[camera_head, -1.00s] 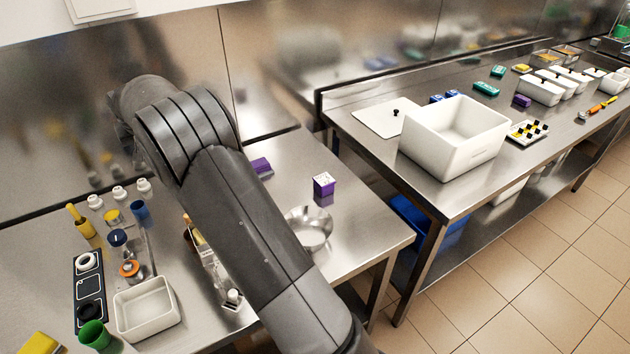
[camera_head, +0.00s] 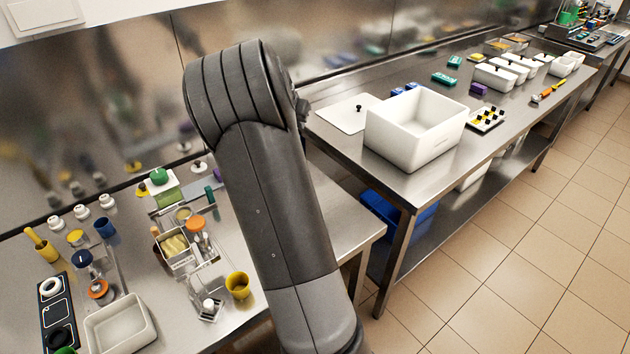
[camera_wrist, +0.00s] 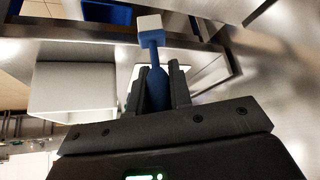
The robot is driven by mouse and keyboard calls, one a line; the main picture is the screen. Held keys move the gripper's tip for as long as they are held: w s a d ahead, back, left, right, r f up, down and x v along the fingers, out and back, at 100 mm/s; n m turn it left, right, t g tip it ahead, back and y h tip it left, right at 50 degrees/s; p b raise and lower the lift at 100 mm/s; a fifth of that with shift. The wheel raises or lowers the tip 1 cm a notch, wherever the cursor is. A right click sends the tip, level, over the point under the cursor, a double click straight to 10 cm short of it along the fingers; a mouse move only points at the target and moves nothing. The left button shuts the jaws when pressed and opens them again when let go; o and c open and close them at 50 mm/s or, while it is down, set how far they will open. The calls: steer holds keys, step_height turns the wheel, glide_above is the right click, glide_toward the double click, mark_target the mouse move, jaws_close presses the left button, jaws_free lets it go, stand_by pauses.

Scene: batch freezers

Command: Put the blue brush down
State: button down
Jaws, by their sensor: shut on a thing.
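My gripper (camera_wrist: 157,90) is shut on the blue brush (camera_wrist: 153,52) in the wrist view. The two dark fingers hold its blue handle, and its pale head points away from my gripper. The brush is off any surface that I can make out. In the head view my arm hides the gripper and the brush.
In the head view, a large white bin (camera_head: 415,128) stands on the right steel table, with a white lid (camera_head: 347,113) beside it. The left table holds a white tray (camera_head: 120,328), a yellow cup (camera_head: 238,285) and several small containers. The bin seems to show in the wrist view (camera_wrist: 72,92).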

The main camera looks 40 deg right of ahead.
steer(key=s+d+m+g, duration=0.2)
steer(key=s+d+m, duration=0.2)
steer(key=s+d, duration=0.8)
steer(key=shift+h, duration=0.4)
steer(key=shift+w+a+f, duration=1.05)
steer(key=shift+w+f, duration=0.45)
steer(key=shift+f, duration=1.15)
steer(key=shift+w+a+f, duration=1)
steer(key=shift+w+f, duration=0.55)
steer(key=shift+f, duration=1.1)
steer(key=shift+w+a+f, duration=1.05)
steer(key=shift+w+f, duration=0.45)
steer(key=shift+f, duration=1.15)
steer(key=c, duration=1.3)
jaws_free()
steer(key=shift+f, duration=0.1)
